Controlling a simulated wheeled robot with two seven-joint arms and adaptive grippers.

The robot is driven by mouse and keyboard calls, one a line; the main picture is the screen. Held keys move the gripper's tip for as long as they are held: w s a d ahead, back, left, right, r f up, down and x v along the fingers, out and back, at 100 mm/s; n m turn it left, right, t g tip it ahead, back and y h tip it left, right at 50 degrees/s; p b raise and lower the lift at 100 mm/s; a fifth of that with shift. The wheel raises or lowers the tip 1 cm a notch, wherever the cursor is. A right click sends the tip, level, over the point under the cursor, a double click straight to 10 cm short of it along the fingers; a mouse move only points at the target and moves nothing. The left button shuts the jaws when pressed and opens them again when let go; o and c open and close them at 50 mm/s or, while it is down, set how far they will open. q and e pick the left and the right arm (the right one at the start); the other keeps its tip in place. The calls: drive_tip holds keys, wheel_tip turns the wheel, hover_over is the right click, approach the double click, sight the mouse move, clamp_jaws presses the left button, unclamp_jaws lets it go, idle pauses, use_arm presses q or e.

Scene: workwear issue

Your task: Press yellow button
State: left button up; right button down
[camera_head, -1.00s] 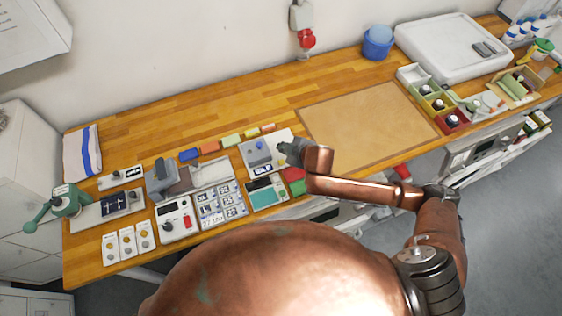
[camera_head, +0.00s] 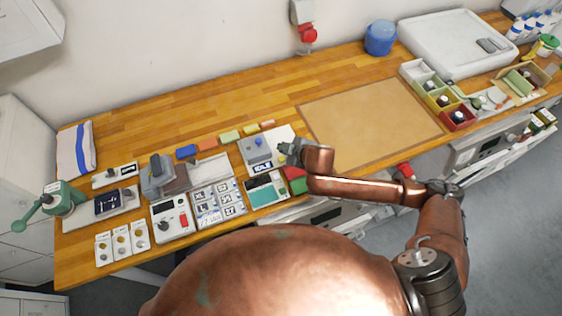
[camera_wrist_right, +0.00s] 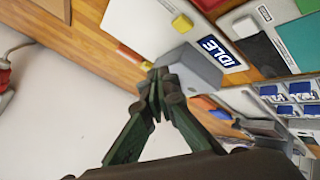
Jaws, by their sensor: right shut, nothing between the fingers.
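A white panel (camera_head: 280,133) on the bench carries a grey box with a blue top part (camera_head: 258,144) and an IDLE label (camera_head: 262,167). My right gripper (camera_head: 284,148) is at the panel's right side, fingers together and empty. In the right wrist view its fingertips (camera_wrist_right: 158,84) appear close to the grey box (camera_wrist_right: 192,68); contact cannot be told. A yellow button-like block (camera_wrist_right: 181,24) sits on the white panel beyond the IDLE label (camera_wrist_right: 220,54). Neither yellow block shows clearly in the head view. My left gripper is out of view.
A device with a teal face (camera_head: 266,194) stands just in front of the panel. Coloured blocks (camera_head: 230,136) lie behind it. Several control boxes (camera_head: 172,218) fill the left of the bench. The brown mat (camera_head: 370,120) at right is clear.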

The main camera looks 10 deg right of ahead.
sight(282, 160)
wheel_tip(282, 160, down, 4)
drive_tip(key=b, duration=0.3)
drive_tip(key=shift+r, duration=0.2)
drive_tip(key=shift+f, duration=0.75)
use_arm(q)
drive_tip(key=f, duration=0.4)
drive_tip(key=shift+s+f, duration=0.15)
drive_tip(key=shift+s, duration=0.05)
use_arm(e)
drive_tip(key=shift+f, duration=0.2)
drive_tip(key=shift+f, duration=0.25)
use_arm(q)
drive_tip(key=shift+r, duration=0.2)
use_arm(e)
drive_tip(key=shift+f, duration=0.55)
drive_tip(key=shift+r, duration=0.1)
idle(0.4)
use_arm(q)
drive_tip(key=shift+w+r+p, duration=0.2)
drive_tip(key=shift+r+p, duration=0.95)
drive_tip(key=shift+p, duration=0.05)
use_arm(e)
drive_tip(key=shift+r, duration=0.85)
